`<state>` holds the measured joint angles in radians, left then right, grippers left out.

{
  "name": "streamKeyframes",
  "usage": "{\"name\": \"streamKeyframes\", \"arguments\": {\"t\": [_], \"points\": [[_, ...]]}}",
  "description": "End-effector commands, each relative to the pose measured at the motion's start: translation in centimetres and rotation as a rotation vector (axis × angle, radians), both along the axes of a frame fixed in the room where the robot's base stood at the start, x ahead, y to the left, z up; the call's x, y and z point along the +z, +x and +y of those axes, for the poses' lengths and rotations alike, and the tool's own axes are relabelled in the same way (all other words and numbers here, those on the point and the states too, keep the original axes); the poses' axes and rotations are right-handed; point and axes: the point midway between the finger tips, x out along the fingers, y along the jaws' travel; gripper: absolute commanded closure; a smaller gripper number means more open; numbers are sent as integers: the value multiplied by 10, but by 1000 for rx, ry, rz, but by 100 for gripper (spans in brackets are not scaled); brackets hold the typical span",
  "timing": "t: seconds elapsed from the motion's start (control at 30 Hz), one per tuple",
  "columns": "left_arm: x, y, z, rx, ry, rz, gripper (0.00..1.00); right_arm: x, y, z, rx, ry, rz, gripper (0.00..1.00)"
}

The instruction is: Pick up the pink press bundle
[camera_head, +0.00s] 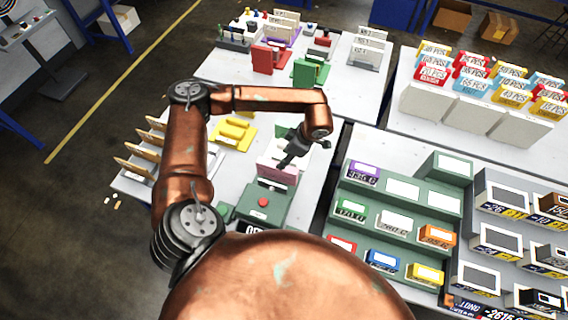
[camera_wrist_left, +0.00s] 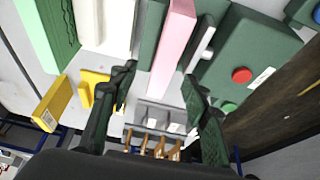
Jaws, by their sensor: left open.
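The pink press bundle (camera_head: 272,172) shows in the head view on the white table, partly covered by my left gripper (camera_head: 287,162). In the left wrist view it is a long pink block (camera_wrist_left: 174,45) just beyond the fingers. My left gripper (camera_wrist_left: 158,90) is open, with its dark fingers spread and nothing between the tips. The pink block lies ahead of the gap between them. I cannot tell whether the fingers touch it. My right gripper is not in view.
A green box with a red button (camera_head: 263,203) stands close to the pink bundle. Yellow pieces (camera_head: 235,131) and a rack with wooden dividers (camera_head: 141,162) stand on its left. Red (camera_head: 263,58) and green (camera_head: 310,71) presses stand behind. Green stepped shelves (camera_head: 398,192) are at right.

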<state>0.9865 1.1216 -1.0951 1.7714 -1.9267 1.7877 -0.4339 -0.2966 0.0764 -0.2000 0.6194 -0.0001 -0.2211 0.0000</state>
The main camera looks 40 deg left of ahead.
Motion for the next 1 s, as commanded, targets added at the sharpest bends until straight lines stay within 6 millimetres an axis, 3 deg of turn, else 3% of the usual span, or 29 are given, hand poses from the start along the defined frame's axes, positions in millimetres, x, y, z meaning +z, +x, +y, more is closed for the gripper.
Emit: {"name": "streamKeyframes", "arguments": {"t": [0.23, 0.6, 1.0], "points": [[-21, -4, 8, -1, 0, 3, 56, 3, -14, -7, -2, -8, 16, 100], [-64, -15, 24, 2, -2, 3, 56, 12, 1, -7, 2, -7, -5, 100], [-67, -14, 25, 1, -2, 1, 56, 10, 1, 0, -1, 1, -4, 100]]}}
